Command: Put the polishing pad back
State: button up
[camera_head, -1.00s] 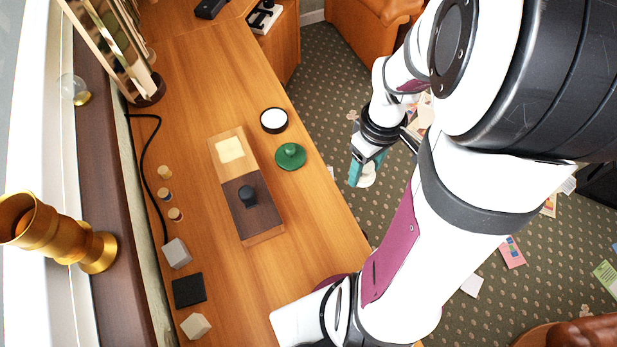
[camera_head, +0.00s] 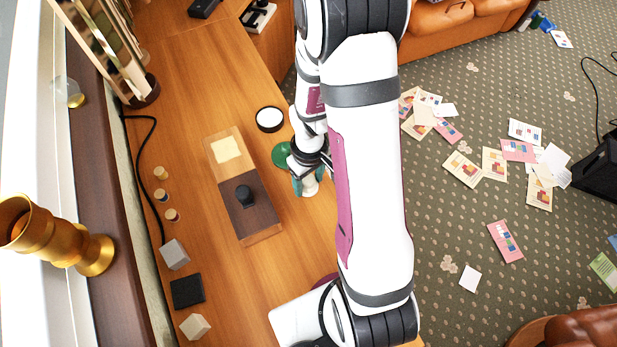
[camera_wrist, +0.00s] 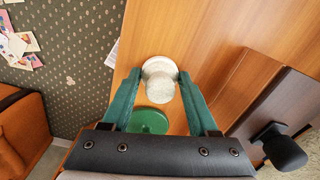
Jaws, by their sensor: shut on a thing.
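A pale round pad with a knob, which I take as the polishing pad (camera_wrist: 158,90), is between the teal fingers of my gripper (camera_wrist: 159,77). The gripper is shut on its knob, with the wider disc beyond the fingertips. In the head view the pad (camera_head: 311,184) shows only in part below my gripper (camera_head: 304,184), over the desk's right edge. I cannot tell whether it touches the desk. A green round piece (camera_wrist: 148,121) with a knob lies on the desk close by; in the head view my gripper hides part of it (camera_head: 281,153).
Left of the gripper lies a wooden board (camera_head: 212,165) with a pale square (camera_head: 227,149) and a dark half bearing a black knob (camera_head: 244,194). A black-rimmed white round container (camera_head: 269,119) stands behind the green piece. Small blocks (camera_head: 174,254) line the desk's left side.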

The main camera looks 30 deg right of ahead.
aim_at(308, 182)
jog(key=o, duration=1.3)
jog(key=shift+f, duration=0.15)
notch_tip(308, 182, up, 13)
jog(key=s+a+r+m, duration=0.2)
jog(key=s+a, duration=0.1)
jog(key=s, duration=0.2)
jog(key=s+a+r+m+y, duration=0.1)
jog(key=s+a+r+m, duration=0.2)
jog(key=s, duration=0.2)
jog(key=s+a+r+m, duration=0.3)
jog(key=s, duration=0.2)
jog(key=shift+s+y, duration=0.3)
